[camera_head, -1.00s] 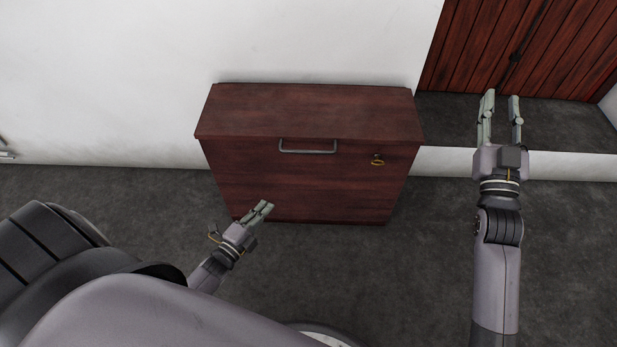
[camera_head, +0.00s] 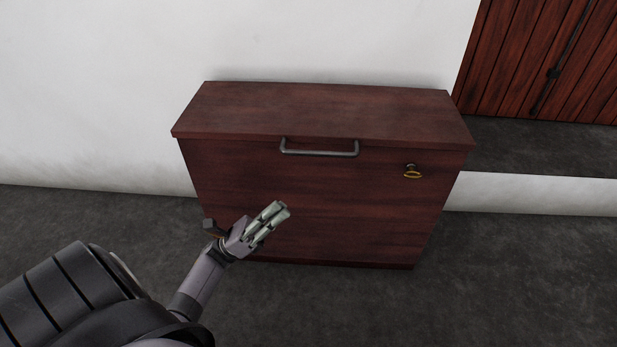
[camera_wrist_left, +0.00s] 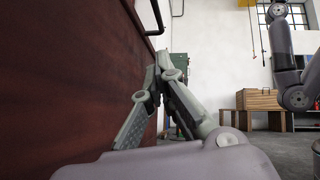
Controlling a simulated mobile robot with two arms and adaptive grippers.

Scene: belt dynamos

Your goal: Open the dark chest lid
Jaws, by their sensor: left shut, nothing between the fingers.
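The dark reddish-brown wooden chest (camera_head: 330,215) stands against the white wall in the head view. Its lid (camera_head: 320,112) is closed. A grey bar handle (camera_head: 319,153) sits at the front edge of the lid. My left gripper (camera_head: 277,212) is shut and empty, in front of the chest's front face and below the handle. In the left wrist view the shut fingers (camera_wrist_left: 158,75) are beside the chest front (camera_wrist_left: 70,80), and part of the handle (camera_wrist_left: 157,15) shows above. I cannot tell whether the fingers touch the chest. My right gripper is out of the head view.
A red plank door (camera_head: 540,60) is at the right. In the wrist view, a wooden box (camera_wrist_left: 258,100) and a green cabinet (camera_wrist_left: 179,68) stand farther off. Grey floor is clear before the chest.

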